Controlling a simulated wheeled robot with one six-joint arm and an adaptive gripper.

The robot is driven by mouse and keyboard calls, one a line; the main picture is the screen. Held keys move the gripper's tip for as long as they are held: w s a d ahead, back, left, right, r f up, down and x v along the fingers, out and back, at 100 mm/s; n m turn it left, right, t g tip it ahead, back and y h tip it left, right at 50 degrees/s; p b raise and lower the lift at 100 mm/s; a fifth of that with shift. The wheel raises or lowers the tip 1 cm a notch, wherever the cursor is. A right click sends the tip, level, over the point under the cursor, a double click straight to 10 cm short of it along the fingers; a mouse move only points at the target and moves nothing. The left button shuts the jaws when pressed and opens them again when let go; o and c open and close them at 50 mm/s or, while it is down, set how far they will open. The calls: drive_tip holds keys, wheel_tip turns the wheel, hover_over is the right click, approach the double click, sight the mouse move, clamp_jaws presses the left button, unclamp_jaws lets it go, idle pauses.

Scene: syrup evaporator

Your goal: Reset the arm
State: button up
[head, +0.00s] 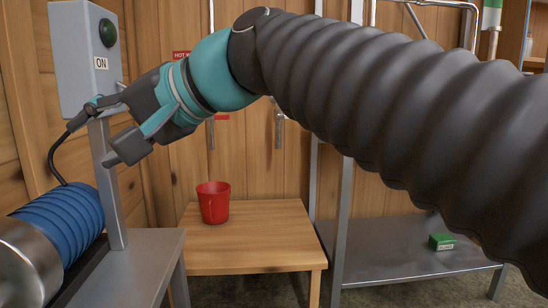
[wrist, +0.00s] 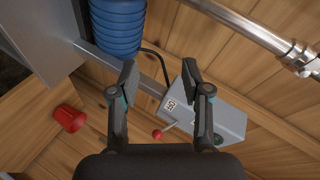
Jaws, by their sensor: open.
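My gripper (head: 94,141) is at the left in the head view, with its fingers spread beside a grey control box (head: 80,60). In the wrist view my gripper (wrist: 159,72) is open, with nothing between its fingertips. The box also shows in the wrist view (wrist: 228,115), behind and right of the right finger. A lever with a red ball end (wrist: 157,134) sticks out from the box between the fingers' lower parts. My arm reaches in from the right across the head view.
The box has a green button (head: 107,33) and an ON label, on a metal post (head: 107,190). A blue ribbed cylinder (head: 62,220) lies below. A red cup (head: 213,203) stands on a wooden table (head: 260,240). A green box (head: 442,241) sits on a metal shelf (head: 390,262).

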drive_tip(key=w+d+f+t+h+p, duration=0.25)
drive_tip(key=d+f+h, duration=0.55)
drive_tip(key=d+f, duration=1.15)
drive_tip(key=s+d+f+m+h+p, duration=0.1)
drive_tip(key=s+d+f+h, duration=0.1)
drive_tip(key=d+f, duration=0.4)
drive_tip(key=s+d+f+m+h+p, duration=0.1)
drive_tip(key=s+d+f+h, duration=0.2)
drive_tip(key=d+f, duration=0.3)
drive_tip(key=s+d, duration=0.1)
drive_tip(key=d, duration=0.4)
drive_tip(key=shift+s+p, duration=0.3)
drive_tip(key=shift+s, duration=0.1)
drive_tip(key=shift+t, duration=0.25)
drive_tip(key=shift+c, duration=0.6)
drive_tip(key=shift+a, duration=0.1)
